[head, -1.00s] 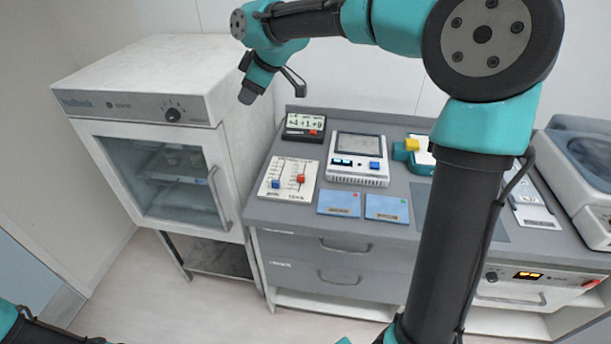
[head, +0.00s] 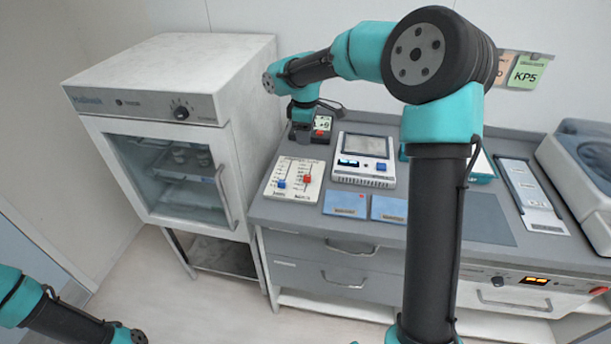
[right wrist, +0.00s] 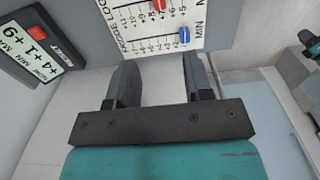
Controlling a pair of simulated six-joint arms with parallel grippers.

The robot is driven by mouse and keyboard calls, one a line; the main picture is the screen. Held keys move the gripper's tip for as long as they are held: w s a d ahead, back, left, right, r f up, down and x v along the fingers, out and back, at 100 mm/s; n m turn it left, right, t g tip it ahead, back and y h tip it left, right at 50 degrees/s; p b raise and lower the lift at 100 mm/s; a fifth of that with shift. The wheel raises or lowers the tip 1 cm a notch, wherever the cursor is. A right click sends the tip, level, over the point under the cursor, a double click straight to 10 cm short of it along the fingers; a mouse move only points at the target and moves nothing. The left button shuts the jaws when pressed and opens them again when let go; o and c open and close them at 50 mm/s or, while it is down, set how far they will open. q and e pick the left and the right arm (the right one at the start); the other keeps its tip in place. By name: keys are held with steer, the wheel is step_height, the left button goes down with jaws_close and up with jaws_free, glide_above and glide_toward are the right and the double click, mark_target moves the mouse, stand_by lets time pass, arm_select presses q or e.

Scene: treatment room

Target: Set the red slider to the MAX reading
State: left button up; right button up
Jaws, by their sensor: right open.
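The white slider panel (head: 291,194) lies on the grey counter. Its red slider (head: 307,179) is in the right slot, around mid-scale, and its blue slider (head: 282,184) is in the left slot. In the right wrist view the red slider (right wrist: 158,4) is partly cut off at the top edge, with the blue slider (right wrist: 184,36) below right. My right gripper (head: 301,137) hangs above and behind the panel, in front of the small display. In the wrist view my right gripper (right wrist: 160,82) is open and empty, apart from both sliders. My left gripper is out of view.
The small display (right wrist: 40,50) reads "+4 +1 +9" and has a red button. A white meter (head: 363,160) stands right of the panel, with blue cards (head: 344,203) in front. A white oven-like cabinet (head: 170,90) stands on the left.

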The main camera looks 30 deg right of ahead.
mark_target(305, 175)
step_height(305, 175, down, 16)
steer(key=shift+f, duration=0.15)
stand_by(0.4)
jaws_close()
stand_by(0.4)
